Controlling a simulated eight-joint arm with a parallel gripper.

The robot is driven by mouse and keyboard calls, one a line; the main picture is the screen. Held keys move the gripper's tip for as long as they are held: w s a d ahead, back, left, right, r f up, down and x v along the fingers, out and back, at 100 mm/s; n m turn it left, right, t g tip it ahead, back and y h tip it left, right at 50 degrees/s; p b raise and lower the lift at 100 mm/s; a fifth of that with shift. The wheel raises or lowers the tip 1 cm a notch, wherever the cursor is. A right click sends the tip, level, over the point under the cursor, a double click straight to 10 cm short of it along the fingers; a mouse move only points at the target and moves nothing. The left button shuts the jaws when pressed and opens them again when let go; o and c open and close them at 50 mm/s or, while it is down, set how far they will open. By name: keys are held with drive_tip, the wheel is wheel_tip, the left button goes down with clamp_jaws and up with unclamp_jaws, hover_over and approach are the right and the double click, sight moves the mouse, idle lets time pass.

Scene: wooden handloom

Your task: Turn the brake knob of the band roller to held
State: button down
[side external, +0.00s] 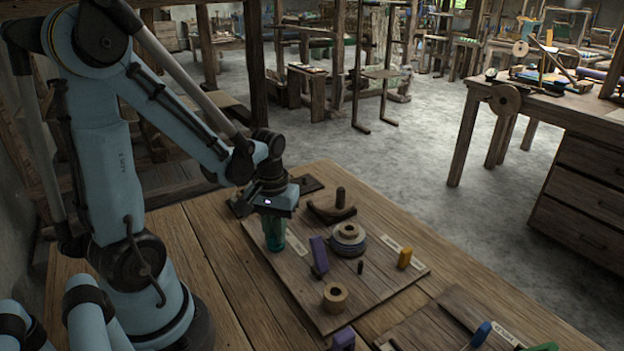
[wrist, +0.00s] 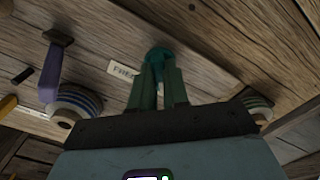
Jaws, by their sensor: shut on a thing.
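The teal knob (wrist: 158,54) sits on the wooden board (side external: 300,290), seen in the wrist view just beyond my fingertips. My gripper (wrist: 158,84) has its two green fingers closed around it, one on each side. In the side external view my gripper (side external: 274,236) points straight down at the board's left part, and the fingers hide most of the knob there. A pale label (wrist: 122,73) beside the knob shows letters that look like "FREE", partly covered by a finger. The knob's pointing direction cannot be made out.
A purple lever (side external: 318,255) and a striped roller (side external: 348,240) stand right of my gripper. Bare table lies at the front left.

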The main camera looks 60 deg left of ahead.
drive_tip(key=c, duration=1.1)
unclamp_jaws()
drive_tip(key=shift+r, duration=6.05)
drive_tip(key=w+d+m+t, duration=0.1)
drive_tip(key=d+m+t, duration=0.1)
drive_tip(key=d, duration=0.1)
drive_tip(key=w+d+m+t, duration=0.1)
drive_tip(key=d+m+t, duration=0.1)
drive_tip(key=d+m, duration=0.1)
drive_tip(key=w+d+f+m+t, duration=0.1)
drive_tip(key=d+m+t, duration=0.2)
drive_tip(key=d, duration=0.1)
drive_tip(key=shift+d, duration=0.25)
